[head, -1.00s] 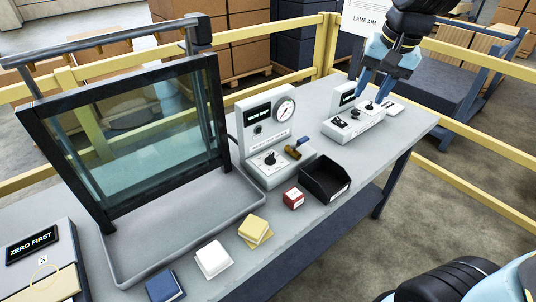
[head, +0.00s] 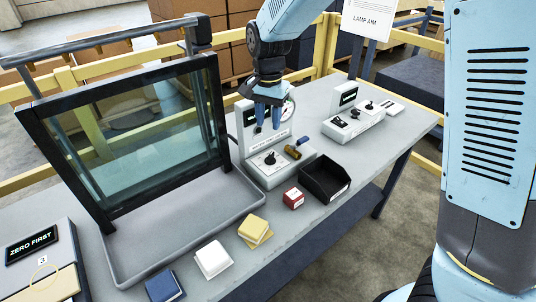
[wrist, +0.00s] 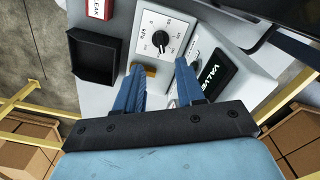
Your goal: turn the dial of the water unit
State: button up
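The water unit (head: 284,175) is a pale grey box on the bench with an upright panel and a round gauge (head: 290,106), partly covered by my gripper. Its black dial (head: 270,158) sits on a white scale plate on the sloped front. In the wrist view the dial (wrist: 161,39) shows fully, just beyond my fingertips, with a kPa scale around it. My gripper (head: 267,127) points down above the dial, in front of the panel. In the wrist view my gripper (wrist: 159,66) has its two blue fingers apart with nothing between them, clear of the dial.
A brass valve with a blue handle (head: 302,142) stands right of the dial. A black bin (head: 323,196) and a red box (head: 293,198) are in front. A framed glass tank (head: 218,110) stands close left. A second unit (head: 343,131) is to the right.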

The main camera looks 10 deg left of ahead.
aim_at(269, 157)
notch_tip(269, 157, down, 13)
dwell(0.5)
jog(key=shift+c, duration=0.2)
